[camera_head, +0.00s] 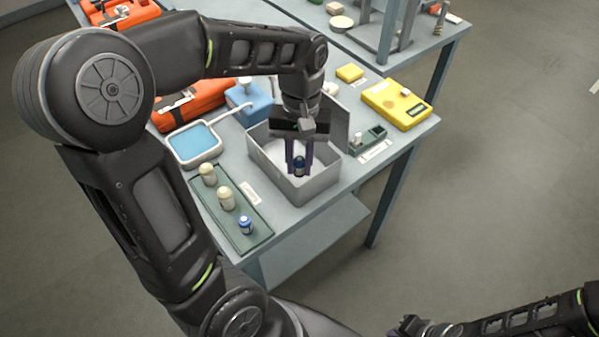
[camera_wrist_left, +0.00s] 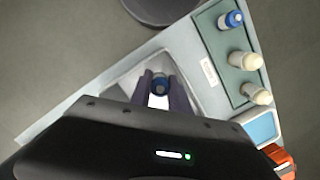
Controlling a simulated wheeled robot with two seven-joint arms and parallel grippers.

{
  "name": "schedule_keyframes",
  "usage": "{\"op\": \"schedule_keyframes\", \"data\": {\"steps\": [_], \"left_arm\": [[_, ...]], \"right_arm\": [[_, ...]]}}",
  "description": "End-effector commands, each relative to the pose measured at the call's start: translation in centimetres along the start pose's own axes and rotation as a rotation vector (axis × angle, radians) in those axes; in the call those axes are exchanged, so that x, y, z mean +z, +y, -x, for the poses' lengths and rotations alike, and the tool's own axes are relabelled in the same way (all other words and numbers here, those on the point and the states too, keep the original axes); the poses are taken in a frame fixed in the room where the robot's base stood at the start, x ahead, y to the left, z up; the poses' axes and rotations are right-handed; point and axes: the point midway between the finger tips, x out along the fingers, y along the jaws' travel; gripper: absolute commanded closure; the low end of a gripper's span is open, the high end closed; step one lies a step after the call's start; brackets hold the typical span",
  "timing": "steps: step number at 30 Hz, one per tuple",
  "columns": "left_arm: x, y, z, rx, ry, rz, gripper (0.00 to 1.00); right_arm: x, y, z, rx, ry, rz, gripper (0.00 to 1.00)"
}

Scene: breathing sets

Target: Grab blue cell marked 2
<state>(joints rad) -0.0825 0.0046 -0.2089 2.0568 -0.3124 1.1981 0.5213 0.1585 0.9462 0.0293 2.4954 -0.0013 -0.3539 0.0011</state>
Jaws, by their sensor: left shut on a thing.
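My left gripper (camera_head: 299,165) is shut on a blue cell (camera_head: 299,168) and points down into an open grey box (camera_head: 322,183). The held blue cell also shows between the fingers in the left wrist view (camera_wrist_left: 160,84), with a white lower part. No number on it can be read. Another blue-topped cell (camera_head: 246,226) stands at the near end of a green tray (camera_head: 257,240); it also shows in the left wrist view (camera_wrist_left: 231,20). My right gripper (camera_head: 409,326) is at the bottom edge, and its jaws are unclear.
Two cream cells (camera_head: 227,199) stand on the green tray. A blue-faced tray (camera_head: 194,142), orange cases (camera_head: 190,106), a yellow device (camera_head: 397,104) and a small green holder (camera_head: 367,140) surround the box. The table (camera_head: 408,137) has bare strips near its right edge.

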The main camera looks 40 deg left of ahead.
Motion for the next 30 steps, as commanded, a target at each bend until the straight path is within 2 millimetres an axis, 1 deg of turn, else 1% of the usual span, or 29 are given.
{"op": "schedule_keyframes", "data": {"steps": [1,8,9,10,12,15,19,30], "left_arm": [[0.0,0.1,1.1,0.003,0.005,0.000,1.00],[0.9,0.1,6.5,0.004,0.005,-0.001,1.00],[1.1,0.1,7.6,0.004,0.005,0.000,1.00],[1.3,0.0,8.8,0.001,0.001,0.000,1.00],[1.5,0.0,9.9,0.001,0.000,0.001,1.00],[1.7,0.0,11.0,0.000,0.000,0.001,1.00],[1.8,0.0,11.8,0.000,0.000,0.000,1.00],[1.8,0.0,11.9,0.000,0.000,0.000,1.00]], "right_arm": [[0.0,0.0,-0.1,0.000,0.000,0.000,1.00],[0.0,0.1,-0.2,0.000,0.000,0.000,1.00],[0.0,0.0,0.1,0.000,0.000,0.000,1.00],[0.1,-0.5,1.4,0.002,-0.002,-0.002,1.00],[0.2,-0.9,2.5,0.005,-0.004,-0.003,1.00],[0.3,-1.1,3.5,0.009,-0.008,-0.006,1.00],[0.5,-1.3,4.2,0.013,-0.012,-0.010,1.00],[0.6,-1.2,4.2,0.015,-0.014,-0.011,1.00]]}}
